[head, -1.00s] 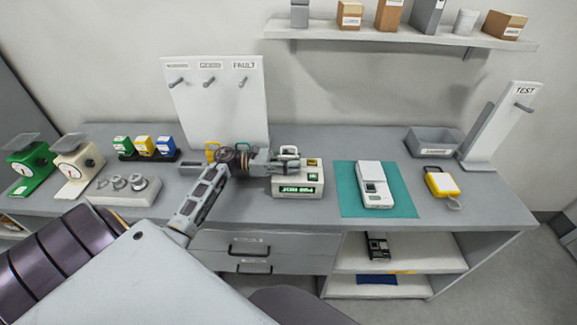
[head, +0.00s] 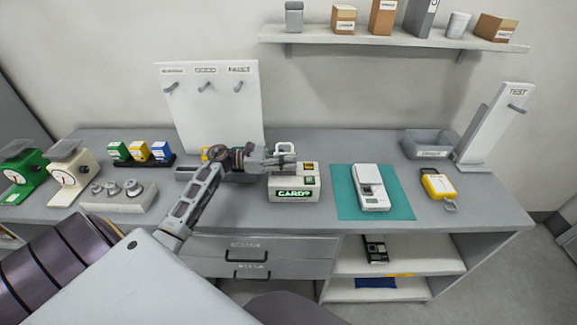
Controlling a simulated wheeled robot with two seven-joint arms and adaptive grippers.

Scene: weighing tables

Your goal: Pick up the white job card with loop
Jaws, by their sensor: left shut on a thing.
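The white job card's loop (head: 284,147) shows just above and behind my left gripper, over the left part of a cream box with a lit display (head: 294,184). The display seems to read "CARD?". My left gripper (head: 284,161) is shut on the white job card; its fingers hide most of the card's body. I cannot tell whether the card's lower end touches the box. My right gripper is not in view.
A teal mat (head: 345,205) with a white device (head: 371,187) lies right of the box. A white peg board (head: 212,105) stands behind my left arm.

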